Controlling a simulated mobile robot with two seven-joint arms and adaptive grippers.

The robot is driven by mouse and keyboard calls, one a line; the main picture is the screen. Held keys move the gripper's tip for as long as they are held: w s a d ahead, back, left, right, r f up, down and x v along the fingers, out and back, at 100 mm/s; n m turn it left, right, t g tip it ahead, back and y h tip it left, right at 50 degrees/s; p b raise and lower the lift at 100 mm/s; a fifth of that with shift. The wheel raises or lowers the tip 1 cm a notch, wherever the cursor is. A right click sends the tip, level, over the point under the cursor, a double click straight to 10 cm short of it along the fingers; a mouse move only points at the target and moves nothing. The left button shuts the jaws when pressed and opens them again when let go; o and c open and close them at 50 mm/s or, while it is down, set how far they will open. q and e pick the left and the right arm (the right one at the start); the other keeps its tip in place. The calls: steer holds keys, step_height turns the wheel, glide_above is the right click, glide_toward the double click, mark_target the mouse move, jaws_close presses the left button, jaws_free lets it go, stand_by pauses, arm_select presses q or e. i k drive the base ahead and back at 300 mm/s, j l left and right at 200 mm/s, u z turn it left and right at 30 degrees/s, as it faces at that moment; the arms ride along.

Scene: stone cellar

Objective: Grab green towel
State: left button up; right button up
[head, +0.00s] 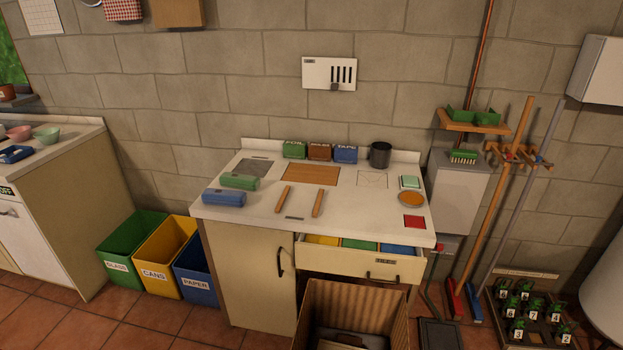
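A rolled green bundle, which looks like the green towel (239,181), lies on the left part of the white countertop (270,213). A similar blue roll (224,198) lies just in front of it, closer to the counter's front left edge. The green roll is in plain sight, with nothing on top of it. Neither of my grippers shows in the head view.
Two wooden sticks (283,198) and a brown board (310,174) lie right of the rolls. Small boxes (320,151) and a dark mug (380,155) stand at the back. Below, a drawer (362,262) is open above a cardboard box (350,307). Bins (133,250) stand at left.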

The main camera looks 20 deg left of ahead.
mark_target(248, 183)
steer(key=j+z, duration=0.2)
steer(key=z, duration=0.15)
steer(key=j+z, duration=0.15)
steer(key=z, duration=0.15)
steer(key=j+z, duration=0.2)
steer(key=z, duration=0.15)
steer(key=k+j, duration=0.1)
steer(key=j, duration=1.35)
steer(key=k+j, duration=0.15)
steer(key=j, duration=0.55)
